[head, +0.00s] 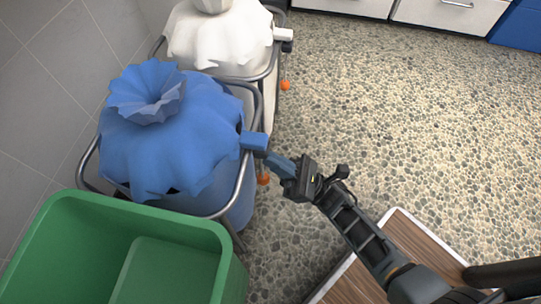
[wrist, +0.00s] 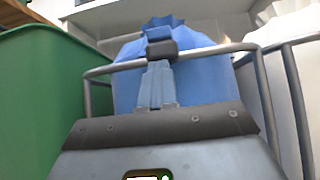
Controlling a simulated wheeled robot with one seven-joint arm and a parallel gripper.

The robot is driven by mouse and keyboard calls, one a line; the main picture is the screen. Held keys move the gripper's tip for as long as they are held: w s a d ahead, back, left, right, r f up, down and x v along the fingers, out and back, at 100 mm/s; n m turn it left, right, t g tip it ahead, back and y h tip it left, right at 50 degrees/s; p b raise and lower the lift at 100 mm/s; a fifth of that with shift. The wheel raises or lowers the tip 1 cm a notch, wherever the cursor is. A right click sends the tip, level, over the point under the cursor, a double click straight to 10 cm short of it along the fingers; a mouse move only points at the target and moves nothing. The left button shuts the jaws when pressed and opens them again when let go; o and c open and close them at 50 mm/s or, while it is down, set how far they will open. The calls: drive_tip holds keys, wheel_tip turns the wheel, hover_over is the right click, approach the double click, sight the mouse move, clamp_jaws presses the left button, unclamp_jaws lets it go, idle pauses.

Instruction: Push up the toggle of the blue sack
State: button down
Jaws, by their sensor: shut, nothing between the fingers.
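The blue sack (head: 190,130) hangs gathered at the top in a grey tubular frame at the left. Its toggle, a small blue block (head: 254,140), juts out from the sack's right side at the frame rail. My gripper (head: 268,157) is shut and empty, its tips just below and right of the toggle. In the wrist view the shut fingers (wrist: 160,52) point at the blue sack (wrist: 205,75), with the blue toggle (wrist: 159,33) showing just past their dark tips. I cannot tell whether the tips touch it. An orange ball (head: 264,180) hangs below the toggle.
A white sack (head: 215,40) in a similar frame stands behind, with a white toggle (head: 284,34) and an orange ball (head: 285,85). A green bin (head: 215,235) stands in front of the blue sack. A wood-topped surface (head: 400,232) is at lower right. The pebbled floor (head: 400,110) is clear.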

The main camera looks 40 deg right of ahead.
drive_tip(key=shift+w+r+y, duration=0.15)
drive_tip(key=shift+r+y, duration=0.3)
drive_tip(key=shift+y, duration=0.05)
drive_tip(key=shift+f, duration=0.1)
drive_tip(key=w+a+f+b+v, duration=0.1)
drive_tip(key=v, duration=1.2)
drive_tip(key=shift+f+h, duration=0.3)
drive_tip(key=shift+f, duration=0.35)
